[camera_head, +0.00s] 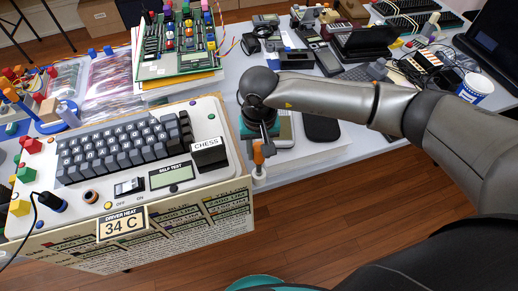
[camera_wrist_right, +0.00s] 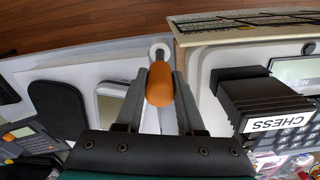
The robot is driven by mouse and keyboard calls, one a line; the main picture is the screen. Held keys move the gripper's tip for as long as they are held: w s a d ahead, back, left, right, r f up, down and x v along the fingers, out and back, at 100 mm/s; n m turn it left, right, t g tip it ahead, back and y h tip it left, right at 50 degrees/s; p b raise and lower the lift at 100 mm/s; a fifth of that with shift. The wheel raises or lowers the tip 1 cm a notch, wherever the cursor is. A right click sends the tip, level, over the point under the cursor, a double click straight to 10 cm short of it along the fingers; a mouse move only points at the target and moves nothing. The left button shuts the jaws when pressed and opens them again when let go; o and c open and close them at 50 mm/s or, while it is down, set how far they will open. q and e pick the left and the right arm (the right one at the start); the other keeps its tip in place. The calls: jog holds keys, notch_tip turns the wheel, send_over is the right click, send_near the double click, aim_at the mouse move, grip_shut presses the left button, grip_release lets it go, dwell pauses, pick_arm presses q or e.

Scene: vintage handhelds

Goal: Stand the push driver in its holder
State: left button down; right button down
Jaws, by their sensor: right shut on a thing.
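The push driver shows as an orange handle (camera_head: 258,153), between my right gripper's fingers in the right wrist view (camera_wrist_right: 160,84). My right gripper (camera_head: 262,138) is shut on this handle beside the right end of the big keyboard console. Just beyond the handle is a small pale ring (camera_wrist_right: 159,48), which looks like the holder; it also shows below the handle in the head view (camera_head: 259,174). The handle lines up with the ring in the wrist view. I cannot tell whether the driver's shaft is in it. My left gripper is not in view.
The cream console (camera_head: 225,165) with its black CHESS key (camera_head: 208,153) stands close left of my gripper. A black handheld (camera_head: 321,128) and a pale one (camera_head: 285,130) lie to the right. A circuit board (camera_head: 178,50) and several handhelds are behind.

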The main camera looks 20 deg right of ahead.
aim_at(259, 159)
jog(key=shift+b, duration=0.5)
dwell(0.6)
jog(key=shift+f+b, duration=2.1)
jog(key=shift+f, duration=0.05)
jog(key=shift+r, duration=0.2)
jog(key=shift+r+p, duration=1.05)
jog(key=shift+r, duration=0.65)
jog(key=shift+b, duration=0.85)
dwell(0.8)
jog(key=shift+f+b, duration=1.4)
jog(key=shift+f, duration=0.05)
